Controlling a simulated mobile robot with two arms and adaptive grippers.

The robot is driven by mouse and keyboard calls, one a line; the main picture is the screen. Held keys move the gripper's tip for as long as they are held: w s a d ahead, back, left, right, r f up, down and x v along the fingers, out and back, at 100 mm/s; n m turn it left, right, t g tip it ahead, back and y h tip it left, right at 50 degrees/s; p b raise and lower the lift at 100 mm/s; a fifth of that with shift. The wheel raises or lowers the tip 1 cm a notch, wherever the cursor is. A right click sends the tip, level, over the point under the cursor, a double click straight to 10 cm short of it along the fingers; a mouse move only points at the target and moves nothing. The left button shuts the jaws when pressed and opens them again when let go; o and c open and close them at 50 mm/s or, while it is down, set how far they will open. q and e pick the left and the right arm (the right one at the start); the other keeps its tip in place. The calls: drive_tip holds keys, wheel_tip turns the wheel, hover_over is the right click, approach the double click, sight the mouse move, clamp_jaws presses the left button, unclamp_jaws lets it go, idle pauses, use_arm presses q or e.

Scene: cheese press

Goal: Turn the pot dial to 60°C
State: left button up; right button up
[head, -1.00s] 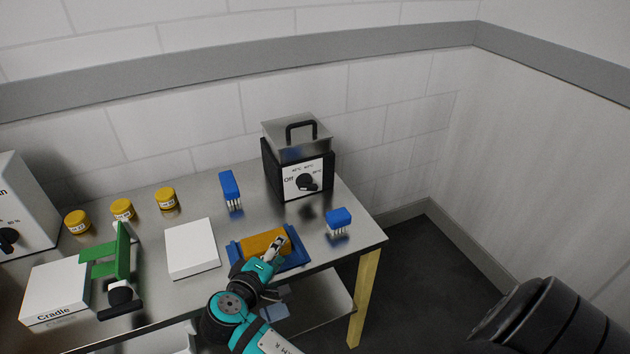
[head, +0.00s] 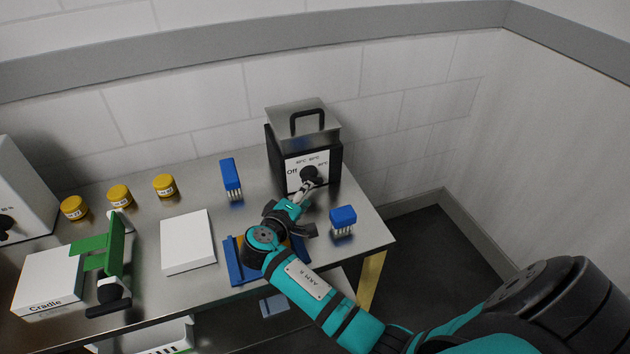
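The pot (head: 304,135) is a black box with a steel lid and black handle at the back right of the steel table. Its white front panel carries a black dial (head: 309,173). "Off" reads left of the dial; the small temperature marks above and right of it are too small to read surely. My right gripper (head: 308,186) reaches up from below, its fingertips at the dial's lower edge. I cannot tell whether they touch or grip it, or where the dial points. My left gripper is not in view.
Blue brushes stand left (head: 230,180) and right (head: 343,219) of the gripper. A blue tray (head: 236,270) lies under my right arm. A white block (head: 187,241), yellow jars (head: 120,195) and a green frame (head: 97,243) beside a white Cradle box (head: 48,279) are further left.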

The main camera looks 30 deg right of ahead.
sight(315, 179)
drive_tip(key=x, duration=0.8)
drive_tip(key=shift+r, duration=0.1)
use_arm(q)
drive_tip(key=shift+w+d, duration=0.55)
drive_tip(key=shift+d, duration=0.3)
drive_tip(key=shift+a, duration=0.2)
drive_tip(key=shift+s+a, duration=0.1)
use_arm(e)
clamp_jaws()
